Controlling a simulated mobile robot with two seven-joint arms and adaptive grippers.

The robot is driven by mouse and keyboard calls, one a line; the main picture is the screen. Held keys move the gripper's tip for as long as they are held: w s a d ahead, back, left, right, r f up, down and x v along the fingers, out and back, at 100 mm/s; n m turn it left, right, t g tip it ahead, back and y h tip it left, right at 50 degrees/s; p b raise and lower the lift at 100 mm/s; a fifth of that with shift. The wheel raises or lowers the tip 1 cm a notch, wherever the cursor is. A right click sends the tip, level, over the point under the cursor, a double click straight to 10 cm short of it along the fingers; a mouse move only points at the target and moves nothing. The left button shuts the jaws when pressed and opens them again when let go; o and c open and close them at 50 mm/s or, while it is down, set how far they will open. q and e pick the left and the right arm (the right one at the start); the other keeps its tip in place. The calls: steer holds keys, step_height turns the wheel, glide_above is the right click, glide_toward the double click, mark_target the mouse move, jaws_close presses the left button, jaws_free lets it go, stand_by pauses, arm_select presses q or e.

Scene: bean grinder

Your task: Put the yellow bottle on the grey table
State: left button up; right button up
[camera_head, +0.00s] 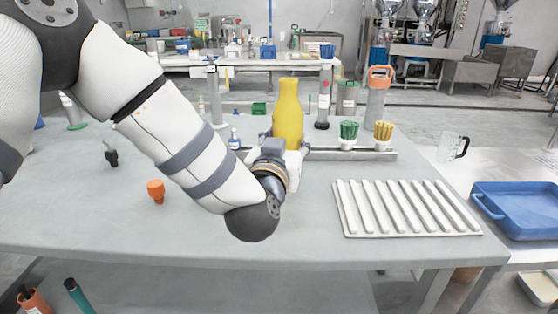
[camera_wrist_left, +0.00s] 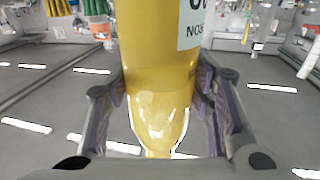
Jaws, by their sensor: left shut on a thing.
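The yellow bottle (camera_head: 288,112) is upright near the middle of the head view, neck up. My left gripper (camera_head: 288,146) is shut on it, around its lower body. In the left wrist view the yellow bottle (camera_wrist_left: 158,75), with a white label, fills the space between the two fingers of the left gripper (camera_wrist_left: 160,100). The bottle's base is hidden behind my gripper and wrist in the head view, so I cannot tell whether it touches anything. The grey table (camera_head: 300,215) spreads below and around my left arm. My right gripper is not in view.
A white ribbed rack (camera_head: 405,208) lies on the table's right side. A low tray (camera_head: 350,154) with green (camera_head: 349,131) and yellow-topped (camera_head: 382,131) holders is behind. An orange stopper (camera_head: 156,191) stands at left. A blue tray (camera_head: 520,208) is at far right. The front middle is clear.

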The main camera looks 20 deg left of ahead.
arm_select(q)
steer(key=shift+s+a+f, duration=0.1)
steer(key=shift+a+f, duration=0.15)
steer(key=f, duration=0.4)
steer(key=shift+s+a+b, duration=0.15)
steer(key=shift+a+b, duration=0.15)
steer(key=shift+b, duration=0.05)
steer(key=shift+r, duration=0.15)
steer(key=o, duration=1.4)
steer(key=s, duration=0.8)
steer(key=s+d+p, duration=0.1)
steer(key=s, duration=0.3)
